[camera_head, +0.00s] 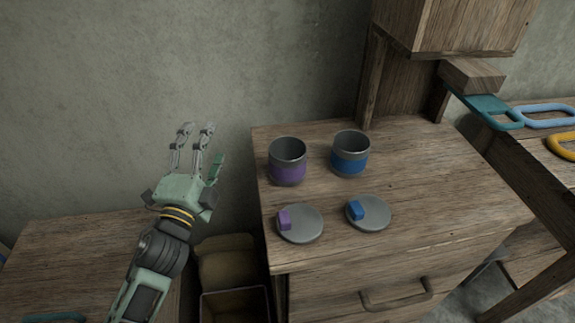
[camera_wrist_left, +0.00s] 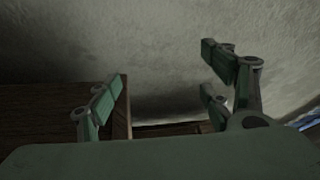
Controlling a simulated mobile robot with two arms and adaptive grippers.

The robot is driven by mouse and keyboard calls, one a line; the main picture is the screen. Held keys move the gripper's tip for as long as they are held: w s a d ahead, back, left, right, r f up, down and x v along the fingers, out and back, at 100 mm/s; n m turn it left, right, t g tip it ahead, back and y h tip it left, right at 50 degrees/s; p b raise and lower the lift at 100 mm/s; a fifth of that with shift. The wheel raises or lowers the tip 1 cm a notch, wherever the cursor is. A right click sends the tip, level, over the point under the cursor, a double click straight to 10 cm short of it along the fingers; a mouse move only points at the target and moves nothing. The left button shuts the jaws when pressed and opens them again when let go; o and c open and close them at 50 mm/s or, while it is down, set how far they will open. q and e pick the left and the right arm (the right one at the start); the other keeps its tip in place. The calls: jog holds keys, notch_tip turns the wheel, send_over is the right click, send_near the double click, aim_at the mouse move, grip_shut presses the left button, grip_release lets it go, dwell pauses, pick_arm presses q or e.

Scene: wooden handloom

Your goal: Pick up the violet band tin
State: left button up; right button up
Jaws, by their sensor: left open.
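The violet band tin (camera_head: 287,161) is a dark grey open cup with a violet band, standing upright on the wooden cabinet top near its left back edge. A grey lid with a violet knob (camera_head: 300,223) lies in front of it. My left gripper (camera_head: 196,130) is open and empty, to the left of the cabinet and apart from the tin. In the left wrist view its fingers (camera_wrist_left: 165,75) stand wide apart with only wall and some wood behind them. The tin does not show in that view. My right gripper is not in view.
A blue band tin (camera_head: 350,153) stands right of the violet one, with a blue-knobbed lid (camera_head: 368,212) in front. A wooden post and box (camera_head: 455,25) rise at the back right. An open bin (camera_head: 235,303) sits below, left of the cabinet. The cabinet's right front top is clear.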

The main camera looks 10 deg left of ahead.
aim_at(305, 157)
pick_arm(q)
jog(key=d+r+m+t+h, duration=0.2)
jog(key=d+r+m+h, duration=0.3)
jog(key=m+h, duration=0.4)
jog(key=s+d+f+m+g+h, duration=0.1)
jog(key=d+m+g+h, duration=0.1)
jog(key=m+g, duration=0.3)
jog(key=s+d+f+m+g+h, duration=0.1)
jog(key=m+g, duration=0.4)
jog(key=m, duration=0.6)
jog(key=s+d+f+m+g+h, duration=0.1)
jog(key=d+f+m+g+h, duration=0.1)
jog(key=m+g+h, duration=0.3)
jog(key=shift+s+d+m, duration=0.2)
jog(key=shift+d+m, duration=0.05)
jog(key=shift+m, duration=0.7)
jog(key=shift+s+d+m, duration=0.2)
jog(key=shift+m, duration=0.75)
jog(key=x, duration=0.7)
jog(key=shift+w+d, duration=0.25)
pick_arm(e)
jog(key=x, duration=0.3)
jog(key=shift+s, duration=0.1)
pick_arm(q)
jog(key=shift+c, duration=0.2)
jog(key=c, duration=1.1)
jog(key=shift+c, duration=0.5)
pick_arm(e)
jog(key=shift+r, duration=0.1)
